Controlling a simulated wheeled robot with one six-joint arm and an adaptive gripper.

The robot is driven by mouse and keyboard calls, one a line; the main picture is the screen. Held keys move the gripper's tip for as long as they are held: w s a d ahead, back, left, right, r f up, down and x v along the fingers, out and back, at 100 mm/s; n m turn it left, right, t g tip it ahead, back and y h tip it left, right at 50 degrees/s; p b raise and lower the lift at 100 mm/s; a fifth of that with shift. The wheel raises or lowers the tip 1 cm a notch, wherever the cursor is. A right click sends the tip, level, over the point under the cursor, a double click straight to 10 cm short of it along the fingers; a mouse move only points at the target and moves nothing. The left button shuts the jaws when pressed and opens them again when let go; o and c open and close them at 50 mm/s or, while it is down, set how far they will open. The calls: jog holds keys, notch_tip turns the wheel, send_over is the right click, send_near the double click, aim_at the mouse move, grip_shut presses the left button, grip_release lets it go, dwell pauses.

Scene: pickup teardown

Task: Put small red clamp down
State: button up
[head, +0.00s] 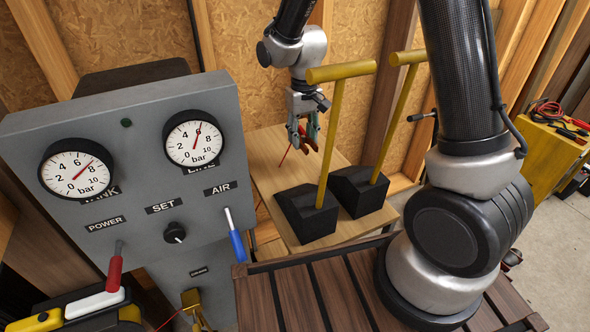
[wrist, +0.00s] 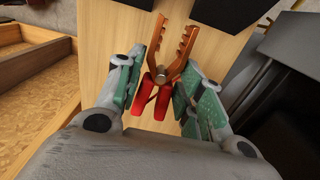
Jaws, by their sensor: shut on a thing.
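The small red clamp (wrist: 157,97) has red handles and copper-coloured toothed jaws. In the wrist view it lies between the green-padded fingers of my gripper (wrist: 160,76), with its jaws pointing away from the palm. My gripper (head: 303,136) is shut on the clamp. In the head view it points down over the light wooden table (head: 272,170), behind the yellow handles.
Two black blocks (head: 307,213) (head: 361,190) with upright yellow T-handles (head: 341,72) stand at the table's front. A grey gauge panel (head: 150,185) is on the left. A yellow box with cables (head: 551,158) is at right. Bare table shows beneath my gripper.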

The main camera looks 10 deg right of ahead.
notch_tip(320, 180, down, 9)
jog(key=shift+f, duration=0.15)
dwell(0.4)
jog(key=o, duration=1)
jog(key=shift+f, duration=0.15)
notch_tip(320, 180, up, 11)
jog(key=shift+r, duration=0.2)
jog(key=shift+o, duration=0.6)
jog(key=shift+r, duration=0.2)
send_over(302, 169)
jog(key=f, duration=0.4)
jog(key=shift+w+f, duration=0.2)
jog(key=shift+w, duration=0.1)
jog(key=f, duration=0.7)
jog(key=shift+s+f, duration=0.1)
jog(key=shift+s, duration=0.2)
